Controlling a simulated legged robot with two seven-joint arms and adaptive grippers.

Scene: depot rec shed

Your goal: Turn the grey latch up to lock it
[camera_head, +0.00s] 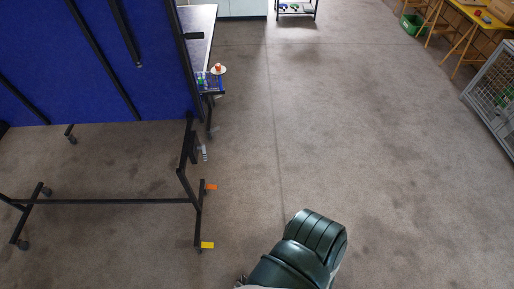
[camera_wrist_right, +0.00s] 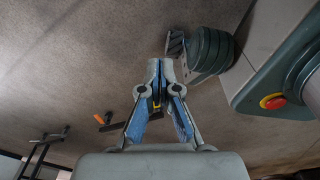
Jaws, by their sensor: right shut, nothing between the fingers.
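The small grey latch (camera_head: 204,153) is on the black post at the right end of the folded blue table (camera_head: 95,60) in the head view. It looks to point down, but it is too small to be sure. I cannot make it out in the right wrist view. My right gripper (camera_wrist_right: 160,64) is shut and empty in the right wrist view, its fingertips together over bare floor. My right gripper's fingers are not clear in the head view, where only a dark green arm part of mine shows at the bottom. My left gripper is in neither view.
The table's black wheeled frame (camera_head: 110,201) carries an orange tab (camera_head: 211,187) and a yellow tab (camera_head: 207,245). A wire cage (camera_head: 495,95) and yellow trestle (camera_head: 466,40) are at right. The middle carpet is clear.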

